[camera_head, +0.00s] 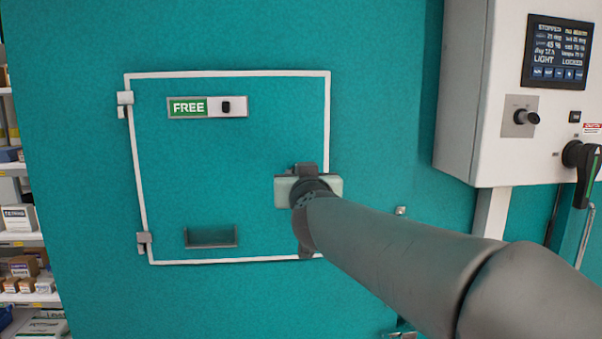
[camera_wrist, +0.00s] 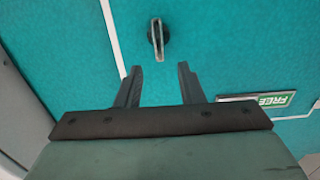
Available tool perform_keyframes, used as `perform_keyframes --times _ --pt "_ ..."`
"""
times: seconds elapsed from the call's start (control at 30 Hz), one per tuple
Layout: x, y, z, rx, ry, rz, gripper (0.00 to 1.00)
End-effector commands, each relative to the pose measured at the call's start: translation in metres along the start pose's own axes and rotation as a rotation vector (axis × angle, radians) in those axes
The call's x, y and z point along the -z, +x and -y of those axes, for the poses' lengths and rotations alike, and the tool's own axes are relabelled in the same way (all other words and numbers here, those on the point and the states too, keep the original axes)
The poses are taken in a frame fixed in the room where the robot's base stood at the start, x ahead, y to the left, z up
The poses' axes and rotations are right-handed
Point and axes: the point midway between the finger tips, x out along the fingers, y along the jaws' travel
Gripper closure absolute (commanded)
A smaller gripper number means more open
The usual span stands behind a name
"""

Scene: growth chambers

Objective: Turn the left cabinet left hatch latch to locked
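The hatch (camera_head: 230,160) is a teal panel with a white outline. In the wrist view the latch (camera_wrist: 157,40) is a dark round base with a thin pale lever, lying along the picture's vertical. It sits inside the hatch, near its white border line. My gripper (camera_wrist: 159,68) is open and empty, its two fingers apart just short of the latch and lined up to either side of it. No contact shows. In the head view my gripper (camera_head: 306,184) is in front of the hatch's right edge, and my arm and gripper hide the latch.
A green FREE sign (camera_head: 188,107) with a small black knob is high on the hatch; the sign also shows in the wrist view (camera_wrist: 274,100). A recessed handle (camera_head: 211,238) is lower. A white control box (camera_head: 480,90) stands out at right. Shelves (camera_head: 22,240) are at far left.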

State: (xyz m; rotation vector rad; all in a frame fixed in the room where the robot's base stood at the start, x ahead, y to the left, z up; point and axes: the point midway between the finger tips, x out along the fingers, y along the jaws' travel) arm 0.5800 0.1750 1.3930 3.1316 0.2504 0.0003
Motion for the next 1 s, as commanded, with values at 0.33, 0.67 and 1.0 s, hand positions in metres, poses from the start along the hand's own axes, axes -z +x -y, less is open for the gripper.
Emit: perform_keyframes --times 0.33,0.67,1.0 --pt "0.000 0.055 0.000 -0.001 0.001 0.000 0.65" --pt "0.000 0.062 0.000 0.000 0.000 0.000 0.65" --pt "0.000 0.062 -0.001 0.000 0.000 0.000 1.00"
